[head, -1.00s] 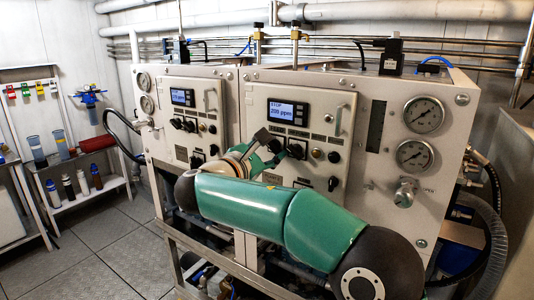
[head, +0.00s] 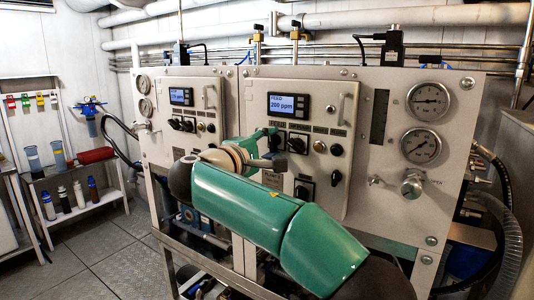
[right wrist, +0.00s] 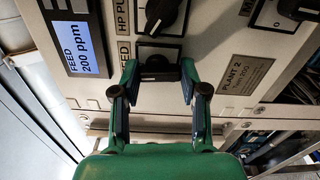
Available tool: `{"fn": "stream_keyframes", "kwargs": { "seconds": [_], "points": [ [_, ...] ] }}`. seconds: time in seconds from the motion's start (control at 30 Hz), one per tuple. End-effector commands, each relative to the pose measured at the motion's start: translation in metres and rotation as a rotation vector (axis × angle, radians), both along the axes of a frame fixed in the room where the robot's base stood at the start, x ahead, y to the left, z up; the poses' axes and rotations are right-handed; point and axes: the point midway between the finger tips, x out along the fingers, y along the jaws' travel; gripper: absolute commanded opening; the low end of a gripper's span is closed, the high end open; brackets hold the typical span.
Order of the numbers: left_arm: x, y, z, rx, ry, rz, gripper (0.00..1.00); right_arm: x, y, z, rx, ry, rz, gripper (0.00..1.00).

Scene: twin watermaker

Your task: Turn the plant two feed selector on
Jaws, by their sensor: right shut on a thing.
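The plant two feed selector (right wrist: 158,70) is a black knob beside a FEED label in the right wrist view. My right gripper (right wrist: 159,90) is shut on it, with one finger on each side of the knob. In the head view my right gripper (head: 274,152) reaches the plant two panel (head: 340,105) below its display and mostly hides the selector. The plant two display (head: 288,105) reads FEED and 200 ppm; it also shows in the right wrist view (right wrist: 77,42). My left gripper is not in view.
The HP pump knob (right wrist: 163,15) sits close beside the feed selector. A PLANT 2 plate (right wrist: 243,76) is on the same panel. Two gauges (head: 428,100) and a valve knob (head: 412,183) are at the right. A shelf with bottles (head: 64,198) stands at the left.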

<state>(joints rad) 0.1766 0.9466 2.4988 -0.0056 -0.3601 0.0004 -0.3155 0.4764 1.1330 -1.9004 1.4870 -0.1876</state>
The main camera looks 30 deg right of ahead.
Motion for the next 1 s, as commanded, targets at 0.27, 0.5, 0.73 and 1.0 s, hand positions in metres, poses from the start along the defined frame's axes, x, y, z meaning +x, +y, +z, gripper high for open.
{"fn": "stream_keyframes", "kwargs": {
  "seconds": [0.27, 0.5, 0.73, 1.0],
  "points": [
    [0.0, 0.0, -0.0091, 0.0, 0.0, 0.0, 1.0, -0.0007, -0.0014, -0.0054, 0.049, -0.095, -0.01, 0.09],
    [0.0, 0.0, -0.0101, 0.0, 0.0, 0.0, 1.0, -0.0002, -0.001, -0.005, 0.059, -0.118, -0.009, 0.09],
    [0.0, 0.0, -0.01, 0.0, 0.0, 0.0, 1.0, 0.0, -0.0007, -0.005, 0.059, -0.118, -0.008, 0.09],
    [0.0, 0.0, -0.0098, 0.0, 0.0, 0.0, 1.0, 0.0002, -0.0001, -0.0035, 0.057, -0.119, -0.005, 0.69]
  ]
}}
